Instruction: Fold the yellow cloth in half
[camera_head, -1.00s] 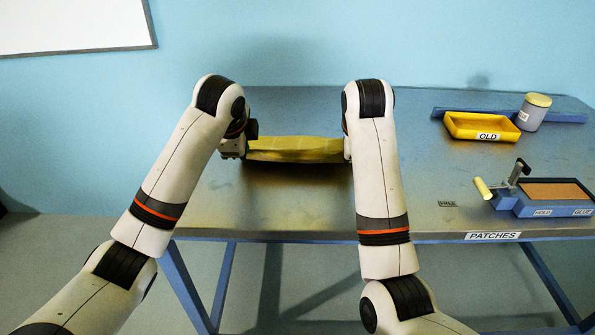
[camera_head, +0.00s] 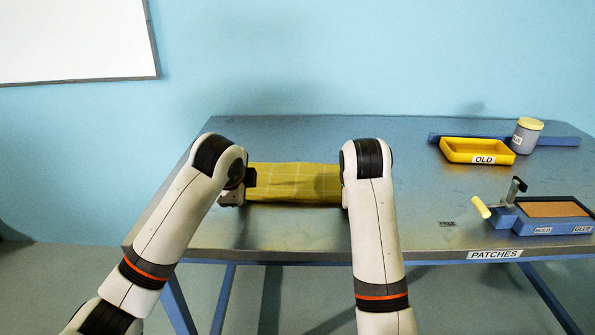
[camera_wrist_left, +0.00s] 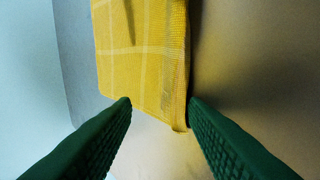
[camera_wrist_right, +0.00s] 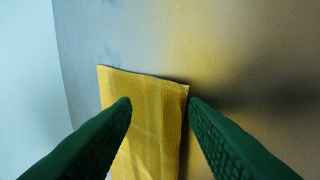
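The yellow cloth (camera_head: 295,182) with pale grid lines lies on the table as a wide strip between my two grippers. In the left wrist view the cloth (camera_wrist_left: 145,50) shows what look like layered edges at its near right corner. My left gripper (camera_wrist_left: 160,102) is open, its green fingers apart at the cloth's left end. My right gripper (camera_wrist_right: 160,102) is open at the right end, with cloth visible between and beyond its fingers. Neither finger pair is closed on the cloth. In the head view my forearms and wrists hide the fingertips and the cloth's ends.
The metal table (camera_head: 300,230) is bare in front of the cloth. To the right stand a yellow tray (camera_head: 465,152) marked OLD, a jar (camera_head: 525,137), a blue rail (camera_head: 562,140) and a blue glue holder (camera_head: 545,225) with a handled tool (camera_head: 482,207).

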